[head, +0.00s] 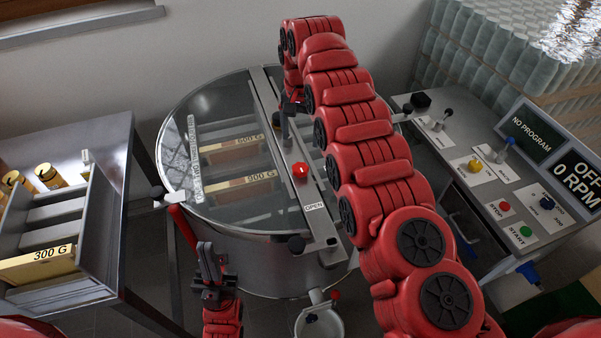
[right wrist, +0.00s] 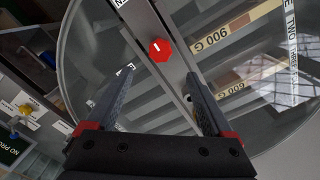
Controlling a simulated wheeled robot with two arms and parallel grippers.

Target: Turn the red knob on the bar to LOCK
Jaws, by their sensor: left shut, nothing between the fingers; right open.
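The red knob (head: 300,170) sits on the metal bar (head: 268,100) across the round tank lid. An OPEN label (head: 314,207) is on the bar at the knob's near side. The knob (right wrist: 161,50) also shows in the right wrist view with a short white mark; I cannot tell its exact setting. No LOCK word is readable. My right gripper (head: 288,108) is over the far part of the bar, partly hidden by its arm. In the right wrist view its open fingers (right wrist: 160,80) stand apart, with the knob in line beyond their tips, untouched. My left gripper (head: 207,250) is shut and empty at the tank's near left.
Trays marked 900 G (head: 246,178) and 600 G lie under the clear lid. A rack with a 300 G block (head: 40,265) stands left. The control desk (head: 480,190) at right shows OFF, 0 RPM and NO PROGRAM. Dark clamp knobs sit around the rim.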

